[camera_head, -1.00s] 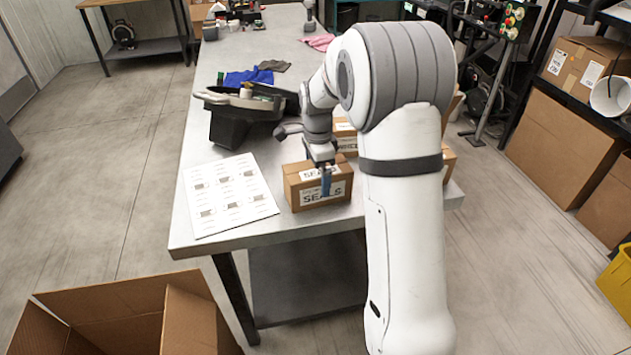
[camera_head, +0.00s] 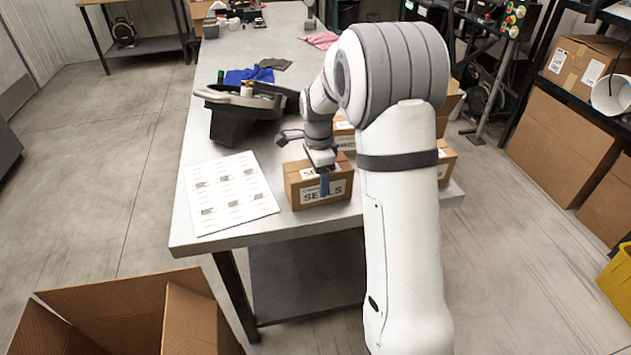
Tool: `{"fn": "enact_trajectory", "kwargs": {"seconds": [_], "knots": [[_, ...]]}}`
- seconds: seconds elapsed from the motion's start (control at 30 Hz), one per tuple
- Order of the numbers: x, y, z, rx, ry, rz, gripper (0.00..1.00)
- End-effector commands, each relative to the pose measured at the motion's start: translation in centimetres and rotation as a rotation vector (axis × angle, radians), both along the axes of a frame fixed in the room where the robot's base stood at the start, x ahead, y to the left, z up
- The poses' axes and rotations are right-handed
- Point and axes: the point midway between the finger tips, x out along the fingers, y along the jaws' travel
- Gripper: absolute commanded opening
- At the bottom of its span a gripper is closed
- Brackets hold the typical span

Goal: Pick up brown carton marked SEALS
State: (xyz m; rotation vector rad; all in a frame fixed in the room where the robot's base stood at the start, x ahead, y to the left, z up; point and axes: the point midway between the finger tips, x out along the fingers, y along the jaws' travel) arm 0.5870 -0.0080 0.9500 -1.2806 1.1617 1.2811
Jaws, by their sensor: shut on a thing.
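The brown carton marked SEALS (camera_head: 300,193) sits upright near the front edge of the metal table (camera_head: 215,240), with a white label on its front face. My gripper (camera_head: 324,184) points down at the carton, with one finger visible against its front face over the label. The gripper is shut on the carton. The far finger is hidden behind the carton and the arm. I see no gap between the carton and the tabletop.
A white printed sheet (camera_head: 229,192) lies left of the carton. A black tool tote (camera_head: 232,124) stands behind. Other cartons (camera_head: 344,137) stand close behind and right, partly hidden by my arm. An open empty cardboard box (camera_head: 120,312) is on the floor at the front left.

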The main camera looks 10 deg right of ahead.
Motion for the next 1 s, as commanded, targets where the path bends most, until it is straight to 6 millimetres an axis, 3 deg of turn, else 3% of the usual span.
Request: {"fn": "enact_trajectory", "kwargs": {"seconds": [0.2, 0.47, 1.0], "knots": [[0.0, 0.0, 0.0, 0.0, -0.001, 0.0, 0.35], [0.1, -0.1, 0.4, 0.0, -0.004, -0.001, 0.35], [0.1, -0.1, 9.1, -0.001, -0.005, -0.002, 0.35]]}}
